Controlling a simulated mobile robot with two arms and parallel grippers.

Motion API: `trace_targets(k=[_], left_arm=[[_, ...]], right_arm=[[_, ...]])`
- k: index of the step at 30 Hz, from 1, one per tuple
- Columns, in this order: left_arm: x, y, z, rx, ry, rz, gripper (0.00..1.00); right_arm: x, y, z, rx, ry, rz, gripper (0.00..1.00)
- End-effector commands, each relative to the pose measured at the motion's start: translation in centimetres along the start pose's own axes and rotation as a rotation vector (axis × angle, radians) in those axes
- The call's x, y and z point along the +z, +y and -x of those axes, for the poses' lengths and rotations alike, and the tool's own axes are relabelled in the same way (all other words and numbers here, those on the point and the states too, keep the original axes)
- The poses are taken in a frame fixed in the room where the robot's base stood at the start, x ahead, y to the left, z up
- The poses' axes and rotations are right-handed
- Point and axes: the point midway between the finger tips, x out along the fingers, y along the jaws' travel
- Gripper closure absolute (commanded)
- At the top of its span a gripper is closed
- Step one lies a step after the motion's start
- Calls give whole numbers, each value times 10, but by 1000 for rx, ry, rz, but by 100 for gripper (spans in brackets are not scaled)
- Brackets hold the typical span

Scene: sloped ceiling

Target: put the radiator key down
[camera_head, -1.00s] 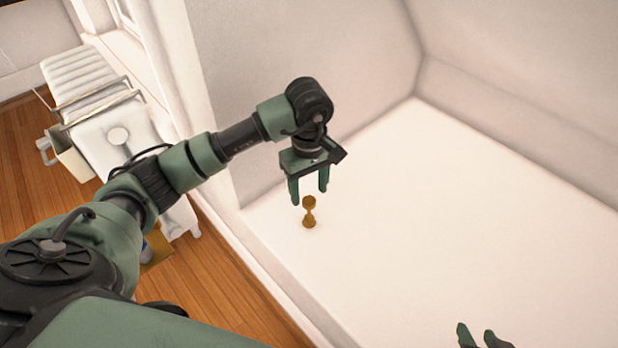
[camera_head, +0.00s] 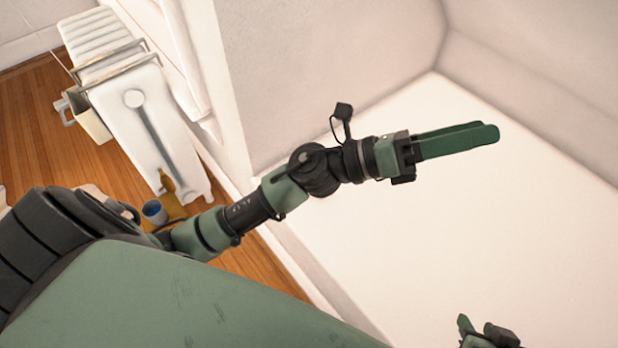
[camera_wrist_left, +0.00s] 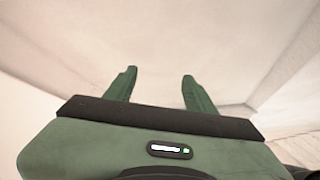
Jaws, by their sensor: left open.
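The radiator key is not visible now; a second ago a small brass, waisted piece, seemingly the key, stood on the white surface (camera_head: 440,250) below my left gripper. My left arm now crosses about that place and may hide it. My left gripper (camera_head: 497,133) points right above the white surface, its fingers seen nearly edge-on. In the left wrist view its two green fingers (camera_wrist_left: 160,82) are apart with nothing between them. My right gripper (camera_head: 482,325) shows only partly at the bottom edge, and its opening is unclear.
A white radiator (camera_head: 130,95) stands on the wooden floor (camera_head: 40,140) at the left, with a box (camera_head: 92,120) hung on it. A blue cup (camera_head: 154,211) and a brown bottle-like thing (camera_head: 168,184) are by its foot. Walls bound the white surface behind and right.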

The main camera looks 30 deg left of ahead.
Motion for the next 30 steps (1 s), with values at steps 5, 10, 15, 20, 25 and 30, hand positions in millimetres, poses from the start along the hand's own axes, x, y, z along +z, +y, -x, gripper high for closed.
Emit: trace_targets(k=[5, 10, 15, 20, 25, 30], left_arm=[[56, 52, 56, 227, -480, 573, 45], [39, 117, 150, 478, -913, 1116, 45], [-40, 143, 246, 755, -1307, 1588, 45], [-112, 127, 299, 975, -1556, 1866, 45], [-145, 111, 320, 1089, -1663, 1976, 45], [-148, 109, 321, 1100, -1673, 1985, 45]], right_arm=[[0, 0, 0, 0, 1, 0, 64], [0, 0, 0, 0, 1, 0, 64], [0, 0, 0, -1, 1, 0, 64], [0, 0, 0, 0, 2, 0, 64], [0, 0, 0, 0, 2, 0, 64], [0, 0, 0, 0, 1, 0, 64]])
